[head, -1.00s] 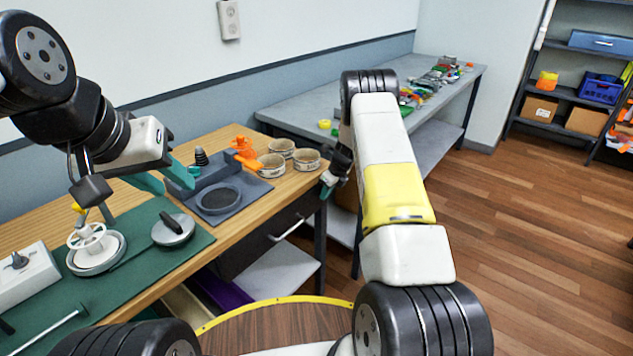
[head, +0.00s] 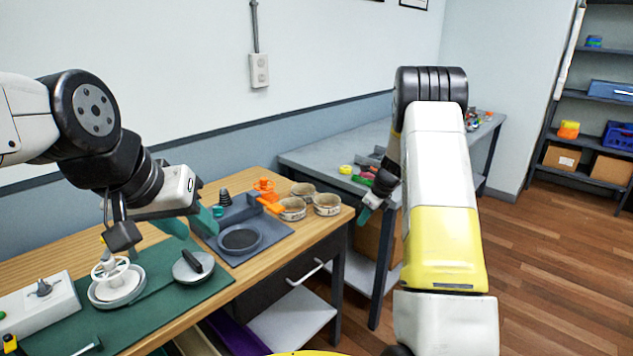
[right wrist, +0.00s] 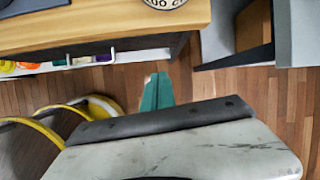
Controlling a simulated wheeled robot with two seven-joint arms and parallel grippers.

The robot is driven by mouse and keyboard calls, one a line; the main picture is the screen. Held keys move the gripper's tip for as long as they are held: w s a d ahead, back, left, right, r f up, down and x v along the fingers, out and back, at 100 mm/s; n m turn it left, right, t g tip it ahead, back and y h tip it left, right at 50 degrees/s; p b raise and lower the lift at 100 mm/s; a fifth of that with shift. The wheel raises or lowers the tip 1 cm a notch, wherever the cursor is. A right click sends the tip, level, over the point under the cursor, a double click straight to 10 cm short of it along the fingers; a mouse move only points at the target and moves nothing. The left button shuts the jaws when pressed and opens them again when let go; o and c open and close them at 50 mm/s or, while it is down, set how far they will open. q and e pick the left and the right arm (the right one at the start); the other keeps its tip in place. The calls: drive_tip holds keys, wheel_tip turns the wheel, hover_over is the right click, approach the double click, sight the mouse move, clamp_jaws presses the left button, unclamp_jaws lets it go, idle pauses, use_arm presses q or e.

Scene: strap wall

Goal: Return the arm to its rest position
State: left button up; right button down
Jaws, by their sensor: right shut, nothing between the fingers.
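My left gripper (head: 190,224) reaches in from the left, above the wooden workbench (head: 45,262). Its two teal fingers stand apart with nothing seen between them, near the grey tray with a round recess (head: 272,243). My right arm extends forward on the right side of the head view. My right gripper (head: 367,207) is partly hidden by its own arm and hangs in front of the gap between the two benches. In the right wrist view its teal fingers (right wrist: 157,92) are together and empty, over the floor.
Several round tins (head: 327,205) and an orange part (head: 265,187) sit near the bench's right end. A green mat (head: 150,310) holds a white-wheeled device (head: 112,272). A grey bench (head: 330,158) stands behind. Open floor (head: 545,270) lies to the right.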

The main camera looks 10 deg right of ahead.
drive_tip(key=s+a+r+n+t, duration=0.1)
drive_tip(key=s+a+r+n, duration=0.3)
drive_tip(key=s+r+n, duration=0.6)
drive_tip(key=s+a+r+n, duration=0.35)
drive_tip(key=s+r, duration=0.35)
drive_tip(key=r, duration=0.6)
drive_tip(key=s+a+r+n, duration=0.1)
drive_tip(key=s+r+n, duration=0.1)
drive_tip(key=s+n, duration=0.4)
drive_tip(key=s+a+r+n+t, duration=0.1)
drive_tip(key=s+n, duration=0.6)
drive_tip(key=s, duration=0.8)
drive_tip(key=shift+a+r+t+h, duration=0.3)
drive_tip(key=shift+a+r+h, duration=0.05)
drive_tip(key=shift+r+h, duration=0.05)
drive_tip(key=shift+s, duration=0.1)
